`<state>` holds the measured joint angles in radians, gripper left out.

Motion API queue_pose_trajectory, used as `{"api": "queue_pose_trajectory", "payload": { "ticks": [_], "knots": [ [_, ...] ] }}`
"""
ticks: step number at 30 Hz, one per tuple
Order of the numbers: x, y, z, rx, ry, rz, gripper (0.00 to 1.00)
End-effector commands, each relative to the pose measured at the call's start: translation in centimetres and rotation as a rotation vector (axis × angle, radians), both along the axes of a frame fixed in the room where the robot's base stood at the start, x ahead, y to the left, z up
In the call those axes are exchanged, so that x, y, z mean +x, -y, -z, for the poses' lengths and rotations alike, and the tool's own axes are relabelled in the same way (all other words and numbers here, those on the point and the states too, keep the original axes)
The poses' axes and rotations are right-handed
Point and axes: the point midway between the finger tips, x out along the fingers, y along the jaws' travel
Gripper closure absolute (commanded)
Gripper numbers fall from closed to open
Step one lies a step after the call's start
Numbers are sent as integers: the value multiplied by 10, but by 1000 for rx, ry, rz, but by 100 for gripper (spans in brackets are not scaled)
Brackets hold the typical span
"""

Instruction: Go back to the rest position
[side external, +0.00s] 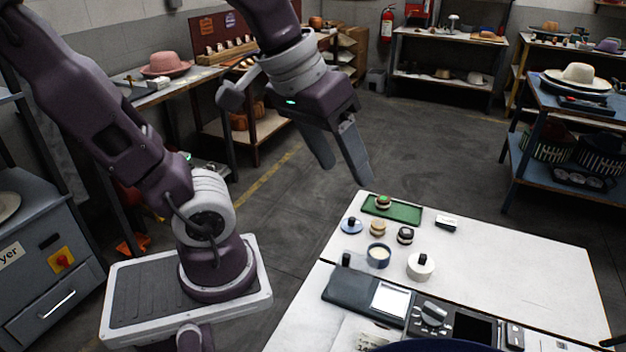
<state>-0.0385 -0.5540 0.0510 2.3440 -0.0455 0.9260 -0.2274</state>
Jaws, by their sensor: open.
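My gripper (345,160) hangs in the air at the upper middle of the side external view. Its two fingers are spread and nothing is between them. It is above and to the left of the white work table (500,255), apart from everything on it. On the table are a green tray (408,214) with a small red, green and tan item (383,202) on it, a blue lidded item (351,226), a tan round item (378,228), a dark-topped round item (405,235), a blue cup (378,256) and a white lidded jar (420,267).
A grey device with a screen (392,299) lies along the table's front. A small white block (447,222) lies right of the tray. Shelves with hats stand behind, and a blue cart (560,125) at right. The table's right part is clear.

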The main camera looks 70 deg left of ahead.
Motion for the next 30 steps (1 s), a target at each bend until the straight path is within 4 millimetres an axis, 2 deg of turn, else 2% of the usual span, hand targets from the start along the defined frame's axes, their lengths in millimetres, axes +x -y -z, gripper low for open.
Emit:
{"api": "queue_pose_trajectory", "payload": {
  "ticks": [1,3,6,30],
  "knots": [
    [-19,5,7,59,30,107,42],
    [-35,8,16,131,55,221,42],
    [-45,9,23,175,67,293,42],
    [-45,9,23,175,66,294,42]
  ]
}}
